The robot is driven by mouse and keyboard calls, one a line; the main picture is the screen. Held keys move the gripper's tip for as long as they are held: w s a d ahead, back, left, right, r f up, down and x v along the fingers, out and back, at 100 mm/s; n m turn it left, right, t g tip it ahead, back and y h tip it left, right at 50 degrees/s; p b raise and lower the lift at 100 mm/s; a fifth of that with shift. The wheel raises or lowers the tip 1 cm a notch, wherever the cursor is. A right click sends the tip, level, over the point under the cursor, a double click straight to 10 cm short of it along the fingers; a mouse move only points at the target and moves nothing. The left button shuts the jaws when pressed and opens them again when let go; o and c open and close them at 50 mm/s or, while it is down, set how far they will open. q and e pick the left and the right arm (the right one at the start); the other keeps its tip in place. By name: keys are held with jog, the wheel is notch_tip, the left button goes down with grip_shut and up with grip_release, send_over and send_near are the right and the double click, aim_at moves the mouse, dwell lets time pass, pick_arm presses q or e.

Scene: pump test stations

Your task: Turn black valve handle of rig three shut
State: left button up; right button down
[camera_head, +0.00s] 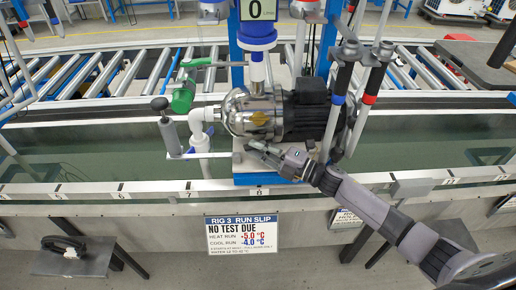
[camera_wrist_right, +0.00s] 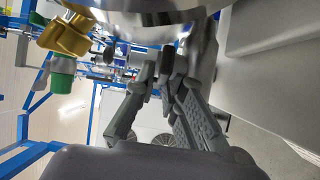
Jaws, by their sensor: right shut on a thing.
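Rig three's steel pump (camera_head: 252,113) with its black motor (camera_head: 308,116) stands on a blue and white base in the head view. My right gripper (camera_head: 256,147) is low in front of the steel housing, its arm coming from the lower right. In the right wrist view my gripper (camera_wrist_right: 167,80) is shut on a dark piece (camera_wrist_right: 167,62) under the shiny housing. This looks like the black valve handle, mostly hidden between the fingers; its angle cannot be told. In the head view the gripper covers that spot. My left gripper is not in view.
A green valve (camera_head: 183,97) and a black-topped grey cylinder (camera_head: 167,128) stand left of the pump. Hoses with blue and red bands rise at the right. A slip reading "RIG 3 RUN SLIP, NO TEST DUE" (camera_head: 242,235) hangs below.

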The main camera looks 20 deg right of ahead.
jog(key=shift+a+r+m+t+h+p, duration=0.1)
jog(key=shift+a+m+t+h+p, duration=0.05)
jog(key=shift+m+t+h+p, duration=0.4)
jog(key=shift+w+m+t+h, duration=0.1)
jog(key=shift+m+t+h, duration=0.25)
jog(key=shift+m+h, duration=0.15)
jog(key=shift+w+m+t+h, duration=0.15)
jog(key=shift+m+t+h, duration=0.35)
jog(key=shift+h, duration=0.45)
jog(key=c, duration=1.7)
grip_release()
jog(key=shift+o, duration=0.2)
